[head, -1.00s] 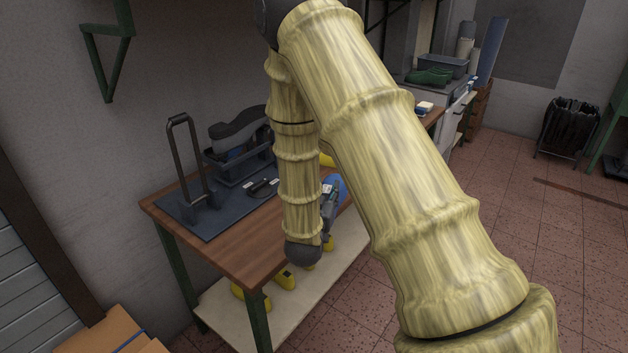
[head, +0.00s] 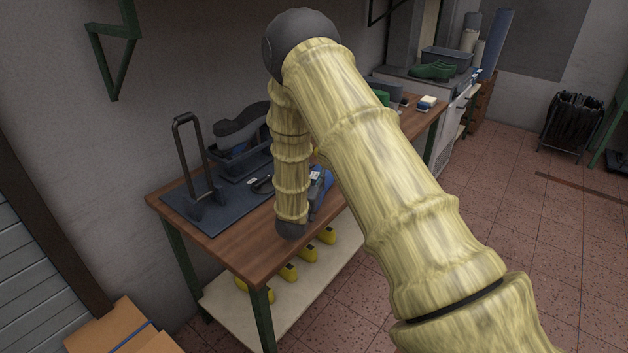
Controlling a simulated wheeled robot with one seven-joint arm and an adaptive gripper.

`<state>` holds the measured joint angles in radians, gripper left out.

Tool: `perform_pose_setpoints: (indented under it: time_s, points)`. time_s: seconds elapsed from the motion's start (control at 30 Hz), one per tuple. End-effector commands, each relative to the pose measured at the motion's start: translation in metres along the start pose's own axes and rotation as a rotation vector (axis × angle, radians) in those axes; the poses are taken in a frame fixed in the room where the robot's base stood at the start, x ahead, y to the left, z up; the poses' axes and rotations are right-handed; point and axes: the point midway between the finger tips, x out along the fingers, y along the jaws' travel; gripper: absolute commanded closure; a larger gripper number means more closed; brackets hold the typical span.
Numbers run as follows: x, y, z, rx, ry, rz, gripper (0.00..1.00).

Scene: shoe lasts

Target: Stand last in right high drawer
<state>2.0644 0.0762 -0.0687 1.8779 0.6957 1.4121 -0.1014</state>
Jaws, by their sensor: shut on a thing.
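My gripper (head: 318,203) is only partly in view, behind my forearm and beside its dark wrist joint, over the front part of the wooden workbench (head: 240,247). Its fingers are mostly hidden. A blue thing with a white label (head: 321,183), seemingly the last, shows at the gripper and is held above the bench top. Its lower end and exact tilt cannot be made out. I cannot identify the right high drawer in this view.
A cardboard box (head: 120,330) is at front left.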

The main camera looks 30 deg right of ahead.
Motion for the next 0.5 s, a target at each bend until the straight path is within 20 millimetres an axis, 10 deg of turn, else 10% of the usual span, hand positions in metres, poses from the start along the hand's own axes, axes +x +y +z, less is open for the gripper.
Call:
perform_pose_setpoints:
  time_s: [0.5]
  points:
    - [0.001, 0.000, 0.016, 0.002, 0.004, 0.000, 1.00]
